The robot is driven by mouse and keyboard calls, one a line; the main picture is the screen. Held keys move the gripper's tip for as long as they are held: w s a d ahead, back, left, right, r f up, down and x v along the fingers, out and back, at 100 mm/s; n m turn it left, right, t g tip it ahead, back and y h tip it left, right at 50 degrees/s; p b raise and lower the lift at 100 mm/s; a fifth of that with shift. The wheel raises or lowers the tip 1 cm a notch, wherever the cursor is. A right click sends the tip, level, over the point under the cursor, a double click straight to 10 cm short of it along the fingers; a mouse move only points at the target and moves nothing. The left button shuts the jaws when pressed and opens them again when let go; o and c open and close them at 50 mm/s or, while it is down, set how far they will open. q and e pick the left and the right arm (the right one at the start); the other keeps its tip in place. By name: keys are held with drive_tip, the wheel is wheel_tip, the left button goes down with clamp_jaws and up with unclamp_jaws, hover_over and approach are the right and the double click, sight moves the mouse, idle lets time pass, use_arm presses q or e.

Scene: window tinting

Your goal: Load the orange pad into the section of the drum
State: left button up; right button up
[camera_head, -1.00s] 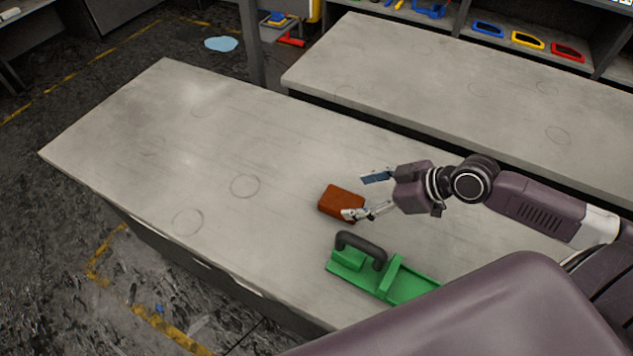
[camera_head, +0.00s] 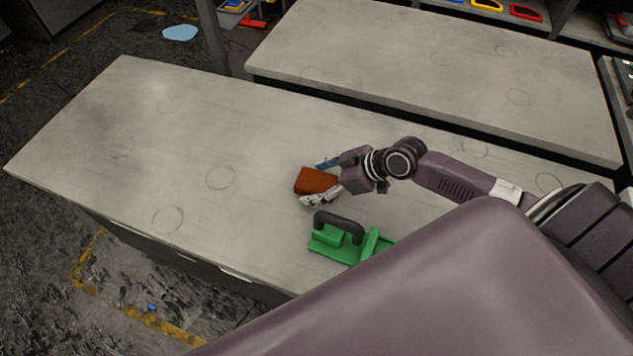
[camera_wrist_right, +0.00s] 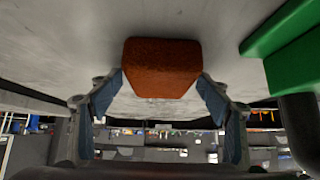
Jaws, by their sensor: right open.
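The orange pad (camera_head: 314,181), a rust-orange block, lies on the grey table top. My right gripper (camera_head: 321,178) is open, with one finger on the far side of the pad and the other on the near side. In the right wrist view the pad (camera_wrist_right: 162,66) lies between and just beyond the two blue fingertips (camera_wrist_right: 160,92). I cannot tell whether the fingers touch it. A green holder with a dark handle (camera_head: 345,243) sits on the table in front of the gripper, and its green edge (camera_wrist_right: 285,50) shows in the wrist view. No drum is recognisable. My left gripper is out of view.
The near table (camera_head: 150,130) is clear to the left of the pad. A second grey table (camera_head: 400,55) stands behind it, across a narrow gap. Yellow and red frames (camera_head: 525,12) lie on a shelf at the back. A light blue patch (camera_head: 180,33) is on the floor.

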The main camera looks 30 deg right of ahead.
sight(317, 181)
drive_tip(key=shift+c, duration=0.3)
drive_tip(key=c, duration=1.4)
wheel_tip(317, 181, up, 20)
drive_tip(key=b, duration=0.1)
drive_tip(key=s+a+r+n, duration=0.1)
drive_tip(key=s, duration=0.1)
drive_tip(key=s+a+g, duration=0.1)
drive_tip(key=s+a, duration=0.1)
drive_tip(key=s+a+r+n+y, duration=0.1)
drive_tip(key=s, duration=0.1)
drive_tip(key=shift+s+a+r+n, duration=0.3)
